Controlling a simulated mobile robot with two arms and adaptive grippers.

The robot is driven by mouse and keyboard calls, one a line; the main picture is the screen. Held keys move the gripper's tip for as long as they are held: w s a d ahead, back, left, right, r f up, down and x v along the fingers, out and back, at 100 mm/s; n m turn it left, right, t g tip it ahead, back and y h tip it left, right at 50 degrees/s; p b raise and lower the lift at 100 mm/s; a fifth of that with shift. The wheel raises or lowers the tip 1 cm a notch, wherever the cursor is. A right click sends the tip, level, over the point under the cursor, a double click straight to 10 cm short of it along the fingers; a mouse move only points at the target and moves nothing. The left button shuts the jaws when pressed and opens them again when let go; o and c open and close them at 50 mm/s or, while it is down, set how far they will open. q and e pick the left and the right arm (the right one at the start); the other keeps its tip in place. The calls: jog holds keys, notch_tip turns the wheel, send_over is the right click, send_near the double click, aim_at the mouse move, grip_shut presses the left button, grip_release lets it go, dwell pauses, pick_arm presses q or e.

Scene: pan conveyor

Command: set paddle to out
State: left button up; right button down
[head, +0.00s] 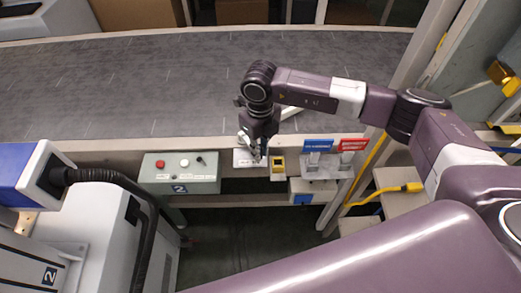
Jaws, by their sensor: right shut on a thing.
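My right gripper (254,154) reaches down to the near rail of the conveyor. It is shut on a small lever that is mostly hidden by the fingers, above a white plate (240,159) on the rail. I take this to be the paddle's lever; its setting cannot be read. A pale bar (291,112), perhaps part of the paddle, shows just right of the gripper at the belt's near edge. My left gripper is not in view.
A control box (180,175) with red and white buttons and a "2" label is left of the gripper. A yellow-framed device (278,167) and blue and red signs (351,144) are to its right. The grey belt (150,85) looks empty. A blue and white machine (30,180) stands at left.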

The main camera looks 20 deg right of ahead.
jog(key=shift+s+a+m+b, duration=0.2)
jog(key=shift+a+m+b, duration=0.25)
jog(key=shift+a, duration=0.25)
jog(key=shift+a+f+m, duration=0.1)
jog(key=shift+a+m, duration=0.25)
jog(key=shift+a+m+b, duration=1.6)
jog(key=shift+a+b, duration=0.25)
jog(key=shift+a, duration=0.1)
jog(key=shift+w+a+r, duration=0.1)
jog(key=shift+w+r, duration=0.05)
jog(key=shift+r, duration=0.05)
jog(key=c, duration=2.3)
grip_release()
jog(key=o, duration=0.4)
jog(key=shift+w+a, duration=0.1)
jog(key=shift+a, duration=0.05)
jog(key=shift+c, duration=0.2)
jog(key=shift+d+f, duration=0.1)
jog(key=shift+d, duration=0.15)
